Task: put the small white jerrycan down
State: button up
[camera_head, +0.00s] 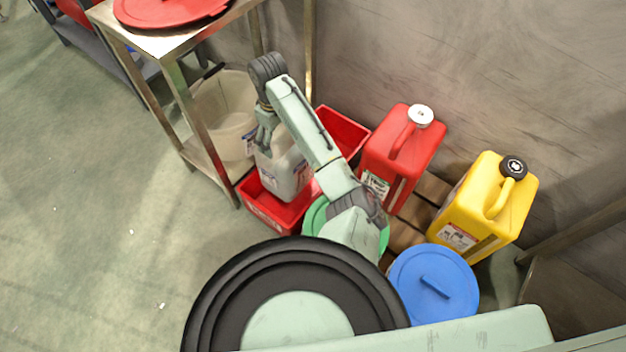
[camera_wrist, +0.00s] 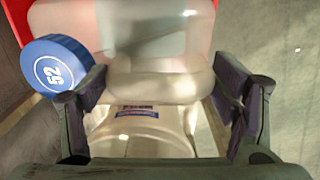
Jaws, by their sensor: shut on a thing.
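The small white jerrycan (camera_head: 284,172) is in or just above the red bin (camera_head: 265,206) in the head view; I cannot tell whether its base touches the bin's floor. My gripper (camera_head: 265,136) is at its top and shut on it. In the wrist view my gripper (camera_wrist: 160,92) has one finger on each side of the pale jerrycan (camera_wrist: 150,88). Its blue cap (camera_wrist: 58,66), marked 52, sticks out at the left, beside the left finger. The jerrycan's underside is hidden.
A metal shelf rack (camera_head: 188,100) with a translucent bucket (camera_head: 222,108) stands left of the bin. A red jerrycan (camera_head: 402,152), a yellow jerrycan (camera_head: 478,208), a green lid (camera_head: 314,216) and a blue lid (camera_head: 432,284) lie to the right. Open floor (camera_head: 100,230) is at left.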

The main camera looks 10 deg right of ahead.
aim_at(280, 145)
notch_tip(280, 145, down, 5)
jog(key=b, duration=0.4)
jog(key=shift+w+d+f, duration=0.1)
jog(key=shift+f, duration=0.05)
notch_tip(280, 145, down, 10)
jog(key=b, duration=0.1)
jog(key=o, duration=1.9)
jog(key=shift+o, duration=0.2)
notch_tip(280, 145, up, 12)
jog(key=shift+r+p, duration=0.1)
jog(key=shift+p, duration=0.35)
